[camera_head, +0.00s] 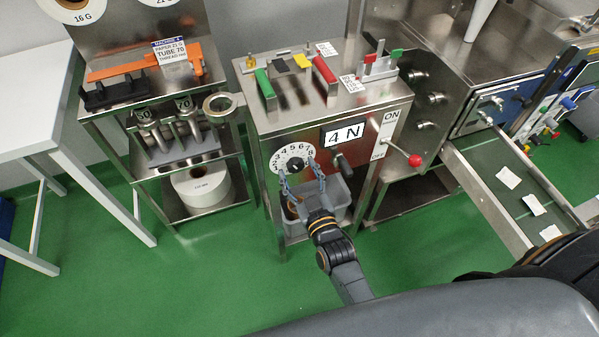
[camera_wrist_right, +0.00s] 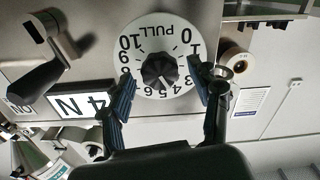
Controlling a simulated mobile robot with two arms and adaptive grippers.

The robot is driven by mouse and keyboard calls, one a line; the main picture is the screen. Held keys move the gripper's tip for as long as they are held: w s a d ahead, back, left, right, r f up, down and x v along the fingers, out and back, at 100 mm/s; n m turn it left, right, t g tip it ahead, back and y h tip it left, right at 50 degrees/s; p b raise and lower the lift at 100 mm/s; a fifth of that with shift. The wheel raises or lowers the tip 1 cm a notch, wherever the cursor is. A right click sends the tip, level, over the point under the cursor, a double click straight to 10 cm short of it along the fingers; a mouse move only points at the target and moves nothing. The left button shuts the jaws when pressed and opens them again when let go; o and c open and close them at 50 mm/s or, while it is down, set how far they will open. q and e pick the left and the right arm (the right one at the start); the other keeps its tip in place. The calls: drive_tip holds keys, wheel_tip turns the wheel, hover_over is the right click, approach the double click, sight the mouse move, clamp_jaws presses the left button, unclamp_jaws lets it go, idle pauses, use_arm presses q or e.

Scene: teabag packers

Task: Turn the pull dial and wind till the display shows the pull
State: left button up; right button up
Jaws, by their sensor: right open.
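The pull dial (camera_head: 293,159) is a white numbered disc with a black knob on the front of the steel cabinet. In the right wrist view it appears upside down, marked PULL and 0 to 10 (camera_wrist_right: 145,28); I cannot read its setting surely. The display (camera_head: 343,134) reads 4 N and shows inverted in the wrist view (camera_wrist_right: 82,105). A dark crank handle (camera_head: 342,160) sits below the display, also in the wrist view (camera_wrist_right: 36,88). My right gripper (camera_head: 300,169) is open before the dial, its fingers (camera_wrist_right: 161,72) either side of the knob, contact unclear. My left gripper is out of view.
A lever with a red knob (camera_head: 414,160) projects right of the display beside an ON/OFF plate (camera_head: 390,122). A grey bin (camera_head: 339,207) sits under the dial. Coloured handles (camera_head: 325,76) stand on the cabinet top. A conveyor (camera_head: 500,205) with white packets runs at right.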

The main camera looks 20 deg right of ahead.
drive_tip(key=c, duration=1.2)
drive_tip(key=m+p, duration=0.1)
drive_tip(key=m, duration=0.2)
drive_tip(key=shift+r+m, duration=0.1)
drive_tip(key=shift+m, duration=0.2)
drive_tip(key=m+p, duration=0.1)
drive_tip(key=m, duration=0.2)
drive_tip(key=shift+m, duration=0.3)
drive_tip(key=m, duration=0.4)
drive_tip(key=shift+m+p, duration=0.3)
drive_tip(key=shift+m, duration=2)
